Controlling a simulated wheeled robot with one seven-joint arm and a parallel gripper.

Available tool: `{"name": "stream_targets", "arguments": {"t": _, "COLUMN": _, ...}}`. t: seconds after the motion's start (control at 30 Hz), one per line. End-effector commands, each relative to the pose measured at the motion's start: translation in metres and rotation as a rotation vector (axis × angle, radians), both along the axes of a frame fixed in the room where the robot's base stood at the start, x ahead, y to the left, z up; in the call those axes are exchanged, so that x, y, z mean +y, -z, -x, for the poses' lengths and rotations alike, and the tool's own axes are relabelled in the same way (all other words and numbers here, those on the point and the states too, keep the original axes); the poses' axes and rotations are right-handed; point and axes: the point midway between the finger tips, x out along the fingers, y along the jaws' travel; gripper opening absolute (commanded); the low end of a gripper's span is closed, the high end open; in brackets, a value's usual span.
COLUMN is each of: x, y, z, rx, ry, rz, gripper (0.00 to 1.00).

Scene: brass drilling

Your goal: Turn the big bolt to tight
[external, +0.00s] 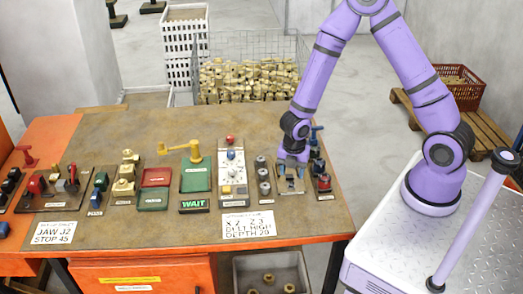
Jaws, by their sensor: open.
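My gripper (291,184) is at the right part of the brown work table (215,135), low over a small dark fixture (291,193). It points down and is open. The gripper covers most of this fixture, so I cannot tell whether its fingers touch it or what is between them. No big bolt can be made out for certain; it may be hidden under the gripper. Brass stepped fittings (125,174) stand further left on the table. No tight mark is readable at this size.
Close left of my gripper is a column of round grey knobs (263,175); close right is a red and blue device (322,182). Further left are a pale button panel (231,172), a brass lever (180,149) and a WAIT sign (194,205). The table's back left is clear.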

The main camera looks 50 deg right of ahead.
Motion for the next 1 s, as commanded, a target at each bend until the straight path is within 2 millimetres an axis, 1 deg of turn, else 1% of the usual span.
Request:
{"name": "stream_targets", "arguments": {"t": 0.03, "x": 0.001, "y": 0.010, "z": 0.001, "rx": 0.003, "ry": -0.002, "rz": 0.001, "gripper": 0.53}}
{"name": "stream_targets", "arguments": {"t": 0.1, "x": 0.001, "y": 0.021, "z": 0.001, "rx": 0.002, "ry": -0.002, "rz": 0.000, "gripper": 0.53}}
{"name": "stream_targets", "arguments": {"t": 0.3, "x": 0.001, "y": 0.043, "z": 0.000, "rx": 0.000, "ry": -0.002, "rz": 0.000, "gripper": 0.53}}
{"name": "stream_targets", "arguments": {"t": 0.5, "x": 0.000, "y": 0.052, "z": 0.000, "rx": 0.000, "ry": 0.000, "rz": 0.000, "gripper": 0.53}}
{"name": "stream_targets", "arguments": {"t": 0.73, "x": 0.000, "y": 0.052, "z": 0.000, "rx": -0.001, "ry": 0.000, "rz": 0.000, "gripper": 0.53}}
{"name": "stream_targets", "arguments": {"t": 0.77, "x": 0.000, "y": 0.052, "z": 0.000, "rx": -0.001, "ry": 0.000, "rz": 0.000, "gripper": 0.48}}
{"name": "stream_targets", "arguments": {"t": 0.8, "x": 0.000, "y": 0.052, "z": 0.000, "rx": -0.001, "ry": 0.000, "rz": 0.000, "gripper": 0.39}}
{"name": "stream_targets", "arguments": {"t": 0.87, "x": 0.000, "y": 0.052, "z": 0.000, "rx": -0.001, "ry": 0.001, "rz": 0.000, "gripper": 0.25}}
{"name": "stream_targets", "arguments": {"t": 0.9, "x": 0.000, "y": 0.052, "z": 0.000, "rx": -0.001, "ry": 0.001, "rz": 0.000, "gripper": 0.16}}
{"name": "stream_targets", "arguments": {"t": 0.93, "x": 0.000, "y": 0.052, "z": 0.000, "rx": -0.001, "ry": 0.001, "rz": 0.000, "gripper": 0.09}}
{"name": "stream_targets", "arguments": {"t": 0.97, "x": 0.000, "y": 0.052, "z": 0.000, "rx": -0.001, "ry": 0.001, "rz": 0.000, "gripper": 0.03}}
{"name": "stream_targets", "arguments": {"t": 1.0, "x": 0.000, "y": 0.052, "z": 0.000, "rx": -0.001, "ry": 0.001, "rz": 0.000, "gripper": 0.03}}
